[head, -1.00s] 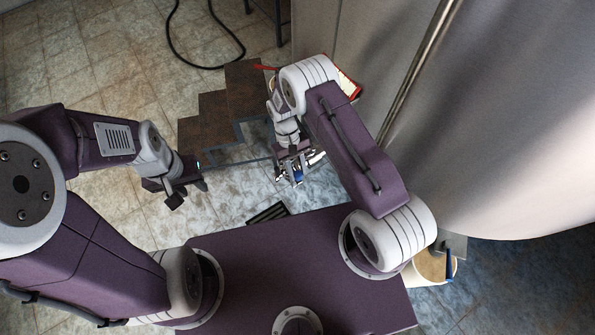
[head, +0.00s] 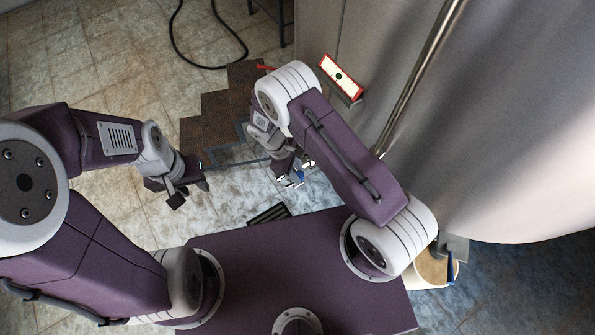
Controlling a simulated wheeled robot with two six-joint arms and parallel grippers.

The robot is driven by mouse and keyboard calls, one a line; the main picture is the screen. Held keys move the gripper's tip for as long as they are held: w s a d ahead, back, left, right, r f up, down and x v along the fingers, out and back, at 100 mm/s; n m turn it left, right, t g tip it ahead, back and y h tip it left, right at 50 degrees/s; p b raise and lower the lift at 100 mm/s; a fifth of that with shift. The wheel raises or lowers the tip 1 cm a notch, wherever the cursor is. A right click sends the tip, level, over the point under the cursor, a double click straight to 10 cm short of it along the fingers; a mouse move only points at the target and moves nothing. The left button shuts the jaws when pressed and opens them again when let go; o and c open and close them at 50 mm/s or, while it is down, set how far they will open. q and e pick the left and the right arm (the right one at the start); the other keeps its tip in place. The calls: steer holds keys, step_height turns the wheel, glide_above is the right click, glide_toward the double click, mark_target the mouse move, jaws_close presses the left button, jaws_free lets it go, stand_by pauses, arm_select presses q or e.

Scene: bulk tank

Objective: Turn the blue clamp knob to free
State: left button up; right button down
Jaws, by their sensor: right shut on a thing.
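The blue clamp knob (head: 299,174) shows as a small blue spot at my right gripper, near the middle of the head view. My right gripper (head: 292,179) is shut on it, with the jaws around the blue part. The wrist and forearm above hide much of the clamp, so the knob's exact angle cannot be seen. My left gripper (head: 191,194) is empty, with its dark fingers apart, over the tiled floor left of the steps.
Brown steps (head: 214,118) stand behind the grippers. The large grey tank (head: 500,130) fills the right side, with a pipe (head: 420,75) along it. A red-edged panel (head: 341,77) is on the tank side. A black hose (head: 205,66) lies on the floor at the back.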

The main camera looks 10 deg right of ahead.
steer(key=shift+n, duration=0.5)
steer(key=c, duration=1.1)
jaws_free()
steer(key=shift+o, duration=0.2)
steer(key=v, duration=0.9)
steer(key=shift+b, duration=0.3)
steer(key=shift+s+a, duration=0.15)
